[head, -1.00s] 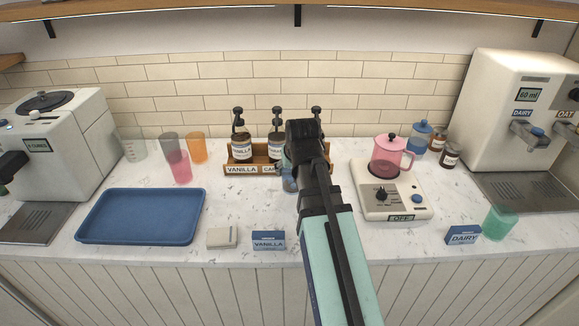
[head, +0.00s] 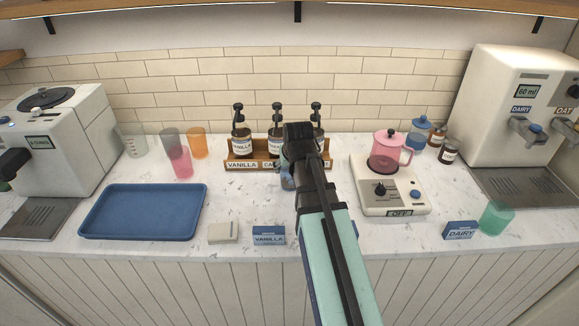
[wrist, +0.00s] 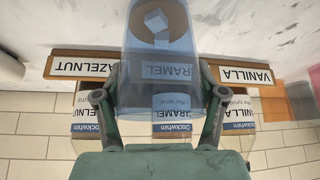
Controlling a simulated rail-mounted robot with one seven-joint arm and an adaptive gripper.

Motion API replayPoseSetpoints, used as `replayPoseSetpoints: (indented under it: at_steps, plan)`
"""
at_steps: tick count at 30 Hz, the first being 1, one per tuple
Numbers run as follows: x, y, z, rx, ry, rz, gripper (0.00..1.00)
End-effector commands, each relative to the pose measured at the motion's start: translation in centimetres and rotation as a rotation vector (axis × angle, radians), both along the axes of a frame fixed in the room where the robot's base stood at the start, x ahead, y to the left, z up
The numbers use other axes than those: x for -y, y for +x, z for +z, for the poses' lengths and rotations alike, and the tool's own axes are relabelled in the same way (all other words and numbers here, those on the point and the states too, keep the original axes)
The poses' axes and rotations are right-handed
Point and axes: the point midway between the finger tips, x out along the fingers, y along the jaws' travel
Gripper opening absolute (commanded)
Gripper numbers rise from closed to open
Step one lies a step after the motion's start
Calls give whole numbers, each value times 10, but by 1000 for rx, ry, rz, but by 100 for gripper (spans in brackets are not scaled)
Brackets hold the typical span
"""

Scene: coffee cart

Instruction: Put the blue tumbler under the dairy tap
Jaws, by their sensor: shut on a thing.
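In the head view the tumbler (head: 287,180) is mostly hidden behind my gripper (head: 298,160), in front of the syrup rack. Whether it touches the counter is hard to tell. The dairy tap (head: 525,128) is on the white dispenser (head: 505,75) at the far right, below a DAIRY label, above a grey drip tray (head: 530,188). The tumbler is well left of it.
The syrup rack (head: 242,165) with pump bottles stands just behind the tumbler. A white blender base (head: 395,205) with a pink jug (head: 388,150) lies between my gripper and the dispenser. A green tumbler (head: 496,217) and DAIRY carton (head: 460,230) stand before the drip tray.

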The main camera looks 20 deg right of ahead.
Motion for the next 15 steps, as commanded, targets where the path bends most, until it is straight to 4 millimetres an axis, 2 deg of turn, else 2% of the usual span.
replayPoseSetpoints:
  at_steps: [4, 5, 6, 7, 15]
  plan:
    - [0, 0, -4, 0, 0, 0, 20]
    - [0, 0, -4, 0, 0, 0, 73]
    - [0, 0, -3, 0, 0, 0, 88]
    - [0, 0, -3, 0, 0, 0, 95]
    - [0, 0, -3, 0, 0, 0, 95]
